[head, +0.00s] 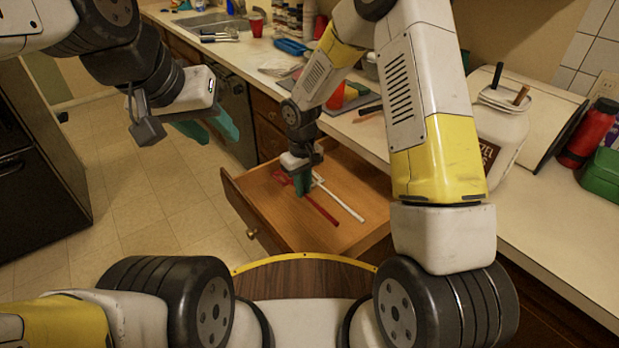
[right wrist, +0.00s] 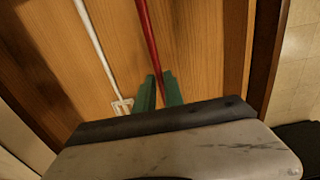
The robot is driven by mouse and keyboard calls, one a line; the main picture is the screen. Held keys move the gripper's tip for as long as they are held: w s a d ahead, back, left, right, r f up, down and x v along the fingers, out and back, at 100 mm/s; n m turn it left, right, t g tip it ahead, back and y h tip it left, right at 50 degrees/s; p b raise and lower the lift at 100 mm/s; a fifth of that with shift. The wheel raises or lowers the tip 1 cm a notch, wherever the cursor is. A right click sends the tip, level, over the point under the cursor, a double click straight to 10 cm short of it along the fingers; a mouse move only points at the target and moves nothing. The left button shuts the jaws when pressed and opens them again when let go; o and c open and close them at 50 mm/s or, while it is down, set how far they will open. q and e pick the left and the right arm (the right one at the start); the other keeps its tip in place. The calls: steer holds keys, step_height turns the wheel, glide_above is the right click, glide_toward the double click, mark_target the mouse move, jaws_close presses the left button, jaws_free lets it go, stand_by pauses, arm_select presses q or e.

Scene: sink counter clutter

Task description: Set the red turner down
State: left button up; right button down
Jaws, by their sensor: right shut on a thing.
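The red turner (head: 321,212) is in the open wooden drawer (head: 262,207), its handle pointing toward the drawer's front right. My right gripper (head: 303,184) reaches down into the drawer and is shut on the red turner. In the right wrist view, the turner's red shaft (right wrist: 149,38) runs between the green fingertips (right wrist: 159,88). Part of the turner is hidden by the gripper. It is at or very near the drawer floor; I cannot tell whether it touches. My left gripper (head: 208,128) is open and empty, above the floor left of the drawer.
A white utensil (head: 341,201) lies in the drawer beside the turner, also seen in the right wrist view (right wrist: 97,45). The drawer walls stand close around. On the counter are a white jar (head: 497,135), a red bottle (head: 588,133) and a red cup (head: 256,24).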

mark_target(303, 211)
steer(key=shift+f, duration=3.35)
steer(key=c, duration=1.5)
jaws_free()
steer(key=shift+f, duration=0.1)
steer(key=shift+o, duration=0.2)
